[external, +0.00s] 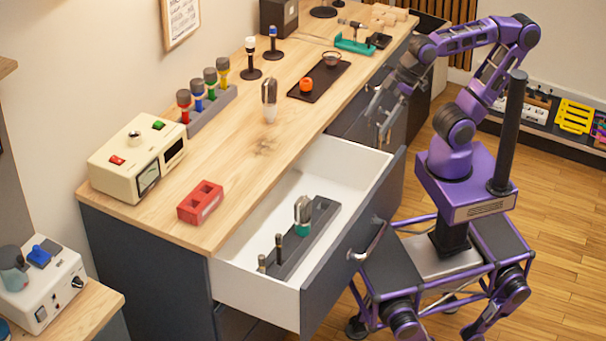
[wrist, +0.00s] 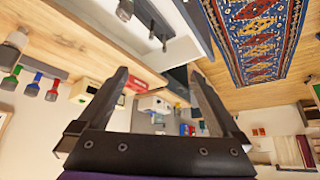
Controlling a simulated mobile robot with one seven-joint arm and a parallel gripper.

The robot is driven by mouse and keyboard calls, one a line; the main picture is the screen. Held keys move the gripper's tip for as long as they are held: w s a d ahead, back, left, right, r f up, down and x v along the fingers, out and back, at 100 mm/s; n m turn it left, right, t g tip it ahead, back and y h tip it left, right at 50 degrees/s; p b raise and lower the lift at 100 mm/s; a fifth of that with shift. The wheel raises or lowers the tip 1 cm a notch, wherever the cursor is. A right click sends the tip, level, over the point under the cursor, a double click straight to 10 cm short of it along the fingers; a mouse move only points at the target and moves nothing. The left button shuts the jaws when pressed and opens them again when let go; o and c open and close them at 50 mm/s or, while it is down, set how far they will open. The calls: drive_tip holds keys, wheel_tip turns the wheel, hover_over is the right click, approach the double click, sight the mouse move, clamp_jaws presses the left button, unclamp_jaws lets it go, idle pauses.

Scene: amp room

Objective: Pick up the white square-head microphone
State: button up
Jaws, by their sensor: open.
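A microphone with a grey, blocky head and a whitish body (external: 269,101) stands upright on the wooden counter, in the middle of the external view. It seems to show at the left edge of the wrist view (wrist: 16,41), upside down and cut off. My gripper (external: 379,118) is at the counter's right side, above the drawer fronts, well apart from this microphone. In the wrist view my gripper (wrist: 158,72) is open, with nothing between its fingers.
An open drawer (external: 372,163) holds a rack with several microphones. A red block (external: 200,202), a cream meter box (external: 138,163), a rack of coloured microphones (external: 217,105) and a black tray (external: 330,77) stand on the counter. Bare wood surrounds the whitish microphone.

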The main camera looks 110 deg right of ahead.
drive_tip(key=shift+s+d+f+m+g+h, duration=0.15)
drive_tip(key=shift+s+d+f+g, duration=0.1)
drive_tip(key=shift+s+d+f, duration=0.25)
drive_tip(key=shift+s+d+f+m+g+h, duration=0.15)
drive_tip(key=shift+s+d+f+g, duration=0.1)
drive_tip(key=shift+f, duration=0.4)
